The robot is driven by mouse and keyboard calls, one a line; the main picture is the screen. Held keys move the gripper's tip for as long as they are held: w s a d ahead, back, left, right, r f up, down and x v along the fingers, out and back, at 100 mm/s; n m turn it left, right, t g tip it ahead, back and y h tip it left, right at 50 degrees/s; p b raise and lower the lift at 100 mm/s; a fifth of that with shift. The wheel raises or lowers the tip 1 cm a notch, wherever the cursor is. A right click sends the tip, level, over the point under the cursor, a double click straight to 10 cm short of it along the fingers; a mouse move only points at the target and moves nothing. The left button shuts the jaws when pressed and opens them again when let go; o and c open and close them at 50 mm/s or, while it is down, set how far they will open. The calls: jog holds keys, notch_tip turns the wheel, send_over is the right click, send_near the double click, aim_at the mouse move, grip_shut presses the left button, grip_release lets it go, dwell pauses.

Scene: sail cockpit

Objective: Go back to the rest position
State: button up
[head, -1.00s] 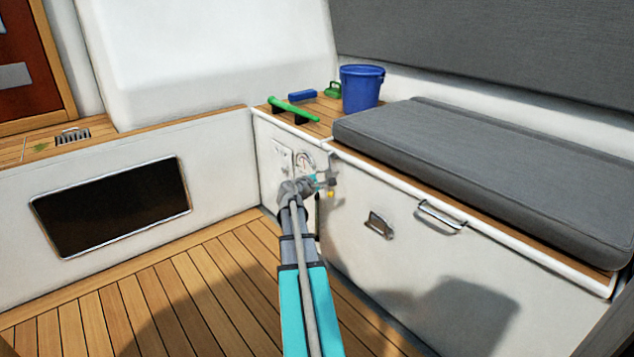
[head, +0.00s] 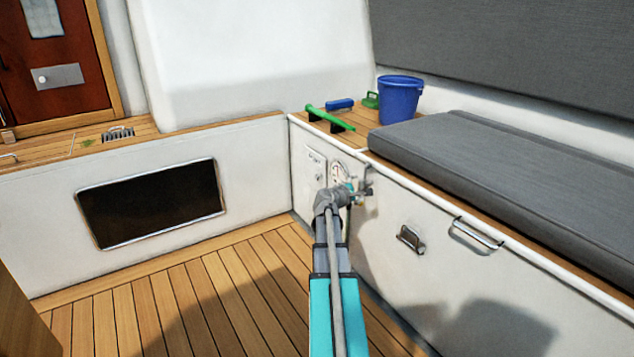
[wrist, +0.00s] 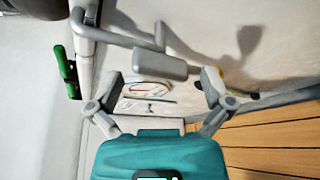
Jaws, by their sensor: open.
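My gripper (head: 360,190) is at the end of my outstretched arm, in front of the white locker wall near a panel with a round gauge (head: 337,175). In the wrist view its two fingers (wrist: 162,84) are spread apart with nothing held between them. A grey bent bar with a block-shaped end (wrist: 160,66) shows just beyond the fingers. I cannot tell how far it is from them. The gauge (wrist: 150,90) also shows between the fingers, behind that bar.
The bench top at the corner holds a blue bucket (head: 400,100), a green handle (head: 330,117), a blue item (head: 340,104) and a green item (head: 371,100). A grey cushion (head: 510,165) covers the right bench. A metal handle (head: 476,234) juts from its front. The wooden floor (head: 190,305) is clear.

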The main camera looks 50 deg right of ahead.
jog(key=shift+a, duration=0.1)
jog(key=shift+a, duration=0.15)
jog(key=w+a+r+m+t+y+p, duration=0.1)
jog(key=w+a+m+y+p, duration=0.35)
jog(key=a, duration=1.25)
jog(key=w+a+m+y+p, duration=0.1)
jog(key=w+a+y+p, duration=0.45)
jog(key=a, duration=1.25)
jog(key=s+a+r+g+y+p, duration=0.15)
jog(key=a+p, duration=0.25)
jog(key=a, duration=0.6)
jog(key=s+a+r+y+p, duration=0.2)
jog(key=s+a+p, duration=0.1)
jog(key=a, duration=0.8)
jog(key=s+a+r+y+p, duration=0.15)
jog(key=a+p, duration=0.25)
jog(key=a, duration=0.6)
notch_tip(320, 180, up, 38)
jog(key=p, duration=3.7)
jog(key=shift+a+f+m+y+p, duration=0.15)
jog(key=shift+f+m+y+p, duration=0.05)
jog(key=shift+m+y+p, duration=0.2)
jog(key=shift+s, duration=0.1)
